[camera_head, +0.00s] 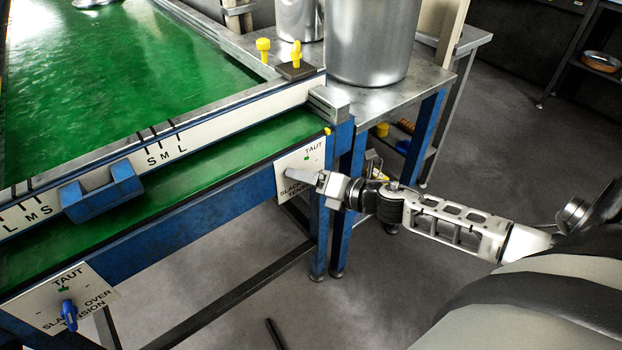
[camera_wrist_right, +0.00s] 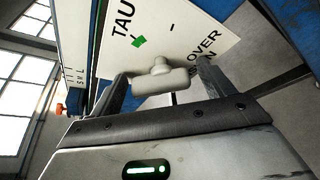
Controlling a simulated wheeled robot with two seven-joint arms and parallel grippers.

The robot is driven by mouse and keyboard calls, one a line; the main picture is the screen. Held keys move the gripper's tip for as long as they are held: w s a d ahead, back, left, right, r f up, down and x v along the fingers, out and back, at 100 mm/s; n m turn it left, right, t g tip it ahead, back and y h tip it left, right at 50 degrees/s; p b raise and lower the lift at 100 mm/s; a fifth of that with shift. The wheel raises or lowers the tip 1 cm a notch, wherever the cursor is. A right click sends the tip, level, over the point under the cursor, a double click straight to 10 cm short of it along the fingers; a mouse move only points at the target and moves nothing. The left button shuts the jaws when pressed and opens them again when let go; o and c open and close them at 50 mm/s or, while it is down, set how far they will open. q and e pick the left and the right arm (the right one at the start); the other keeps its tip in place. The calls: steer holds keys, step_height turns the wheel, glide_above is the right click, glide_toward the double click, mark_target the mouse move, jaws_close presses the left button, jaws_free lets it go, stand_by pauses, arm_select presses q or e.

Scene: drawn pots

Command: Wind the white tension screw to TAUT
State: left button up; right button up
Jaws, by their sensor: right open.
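The white tension screw (camera_wrist_right: 162,84) is a T-shaped knob on a white plate (camera_wrist_right: 190,22) in the right wrist view. The plate carries a green mark beside the cut-off word TAUT, and the word OVER. My right gripper (camera_wrist_right: 162,70) is open, with one finger on each side of the knob's bar. I cannot tell whether either finger touches it. In the head view my right gripper (camera_head: 302,176) is at the plate (camera_head: 312,158) on the table's front rail, and it largely hides the screw and part of the lettering. My left gripper is not in view.
A blue screw (camera_head: 68,314) sits on a similar plate (camera_head: 98,286) at lower left. A green table (camera_head: 150,75) has a white S-M-L scale and a blue slider (camera_head: 102,192). Metal pots (camera_head: 370,40) stand behind, near yellow screws (camera_head: 263,46). The blue table leg (camera_head: 319,235) is below the gripper.

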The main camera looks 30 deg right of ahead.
steer(key=c, duration=1)
